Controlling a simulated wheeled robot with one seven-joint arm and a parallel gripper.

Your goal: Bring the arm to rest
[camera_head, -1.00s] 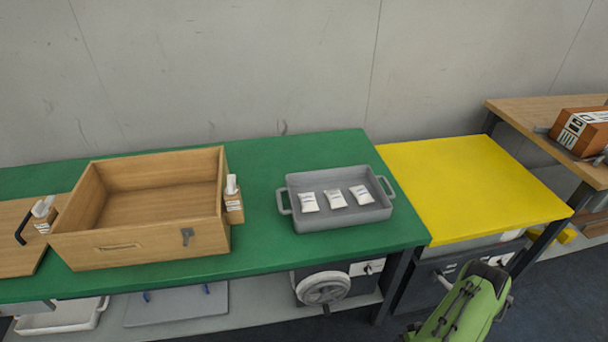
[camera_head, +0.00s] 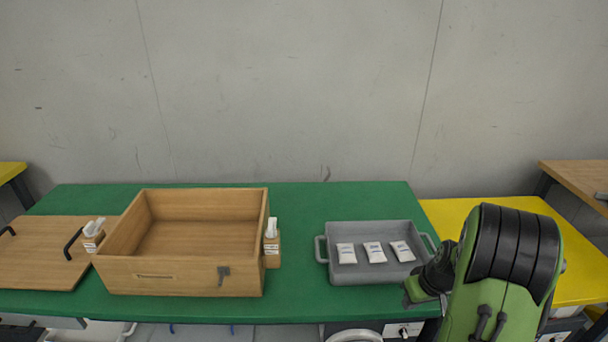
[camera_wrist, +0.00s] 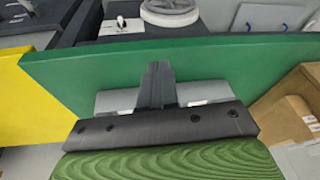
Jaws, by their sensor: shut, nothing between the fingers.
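My arm shows large at the right of the head view, folded upright in front of the yellow table. My gripper (camera_wrist: 157,75) shows in the wrist view, its fingers together and empty, over the green table (camera_wrist: 230,70). Its fingertips cannot be made out clearly in the head view. The grey tray (camera_head: 372,273) stands on the green table just left of my arm, with three white packets (camera_head: 374,252) in it. In the wrist view the tray (camera_wrist: 112,102) is partly hidden behind my gripper.
An open wooden box (camera_head: 190,283) stands left of the tray, with small dispensers (camera_head: 271,243) at its sides. A wooden board (camera_head: 40,262) lies further left. The yellow table (camera_head: 585,262) is partly behind my arm. A wooden table (camera_head: 580,178) stands at the far right.

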